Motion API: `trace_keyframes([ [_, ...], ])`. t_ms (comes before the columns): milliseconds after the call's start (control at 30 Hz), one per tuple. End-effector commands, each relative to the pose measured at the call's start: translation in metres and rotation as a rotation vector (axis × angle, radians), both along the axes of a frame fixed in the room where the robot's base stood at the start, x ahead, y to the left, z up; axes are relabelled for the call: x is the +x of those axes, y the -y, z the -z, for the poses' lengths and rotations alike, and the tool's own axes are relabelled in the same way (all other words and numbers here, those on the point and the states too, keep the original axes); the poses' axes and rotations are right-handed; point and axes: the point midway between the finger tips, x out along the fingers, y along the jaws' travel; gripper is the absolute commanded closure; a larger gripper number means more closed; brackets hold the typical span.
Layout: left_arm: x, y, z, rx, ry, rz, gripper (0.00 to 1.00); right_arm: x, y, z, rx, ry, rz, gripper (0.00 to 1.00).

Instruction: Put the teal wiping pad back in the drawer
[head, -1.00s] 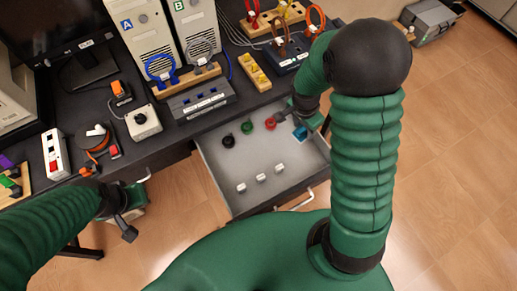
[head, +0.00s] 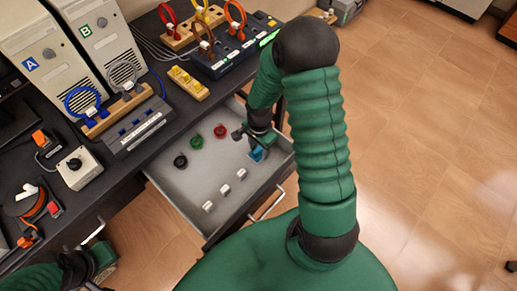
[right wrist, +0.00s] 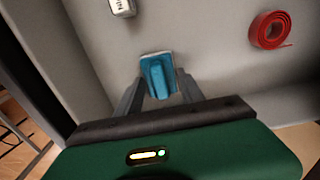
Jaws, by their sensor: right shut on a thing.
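The teal wiping pad (head: 257,155) is inside the open grey drawer (head: 208,166), near its right end. My right gripper (head: 259,147) reaches down into the drawer and is shut on the pad. In the right wrist view the pad (right wrist: 157,76) sits between the two fingers, close over the drawer floor; I cannot tell whether it touches the floor. My left gripper (head: 94,286) is at the bottom left edge of the head view, mostly cut off, so its jaws cannot be judged.
Black (head: 181,161), green (head: 197,142) and red (head: 220,131) tape rolls lie along the drawer's back, and several small white blocks (head: 225,189) along its front. The drawer handle (head: 268,205) sticks out in front. The desk behind holds computers, power strips (head: 142,125) and cables.

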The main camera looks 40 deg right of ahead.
Motion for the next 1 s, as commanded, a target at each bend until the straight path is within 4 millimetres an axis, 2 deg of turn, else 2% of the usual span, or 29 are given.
trace_keyframes([
  [33,0.0,0.0,0.0,0.0,0.0,0.0,1.0,0.0,0.0,0.002,0.0,0.001,0.0,0.93],
  [67,0.0,0.0,0.0,0.0,0.0,0.0,1.0,0.0,0.0,0.001,-0.001,0.001,0.0,0.99],
  [200,0.0,0.0,0.0,0.0,0.0,0.0,1.0,0.0,0.0,0.001,-0.001,0.001,0.0,0.99],
  [233,0.0,0.0,0.0,0.0,0.0,0.0,1.0,0.0,0.0,0.002,-0.001,0.001,0.0,0.54],
  [400,0.0,0.0,0.0,0.0,0.0,0.0,1.0,0.0,0.0,0.001,-0.001,0.001,0.0,0.34],
  [667,0.0,0.0,0.0,0.0,0.0,0.0,1.0,0.0,0.0,0.0,-0.001,0.001,0.0,0.34],
  [767,0.0,0.0,-0.003,0.0,0.0,0.0,1.0,0.001,0.001,-0.007,-0.002,0.002,0.0,0.34],
  [867,0.0,0.0,-0.009,0.0,0.0,0.0,1.0,0.001,0.001,-0.027,-0.003,0.005,0.001,0.34],
  [1000,0.0,0.0,-0.018,0.0,0.0,0.0,1.0,0.001,0.001,-0.064,-0.004,0.005,0.001,0.34],
])
